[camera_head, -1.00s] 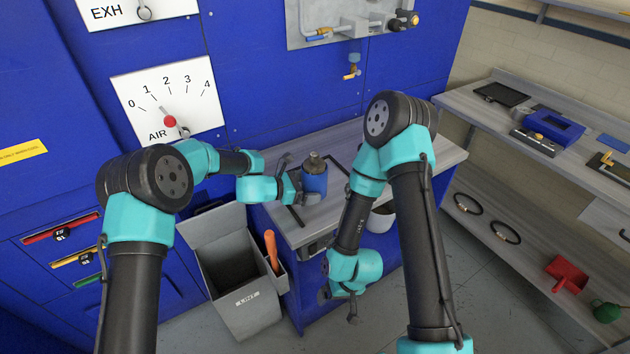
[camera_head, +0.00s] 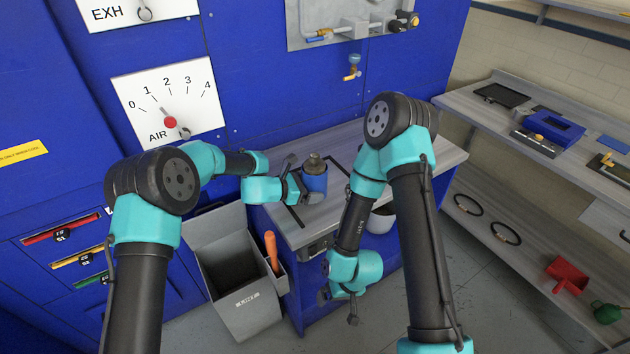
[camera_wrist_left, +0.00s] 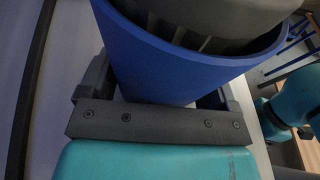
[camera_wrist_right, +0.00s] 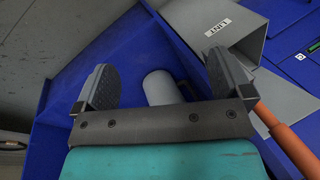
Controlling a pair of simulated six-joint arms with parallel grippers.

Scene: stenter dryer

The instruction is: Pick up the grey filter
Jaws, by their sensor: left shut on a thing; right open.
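A blue cup-shaped housing (camera_head: 314,184) with a grey-brown part (camera_head: 314,163) in its top stands upright on or just above the bench. My left gripper (camera_head: 301,182) is shut on the blue housing. The left wrist view shows the housing (camera_wrist_left: 170,60) between the fingers and a ribbed grey part (camera_wrist_left: 225,20) inside its rim; whether this is the grey filter I cannot tell. My right gripper (camera_head: 340,301) is open and empty, low in front of the cabinet. In the right wrist view, a light grey cylinder (camera_wrist_right: 160,87) shows beyond its fingers.
The grey bench top (camera_head: 425,150) carries a black outline, partly hidden by my right arm. A grey lint bin (camera_head: 247,312) with an orange-handled tool (camera_head: 271,250) stands below left. A blue panel with an air dial (camera_head: 168,98) rises behind. Shelves (camera_head: 560,190) stand at right.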

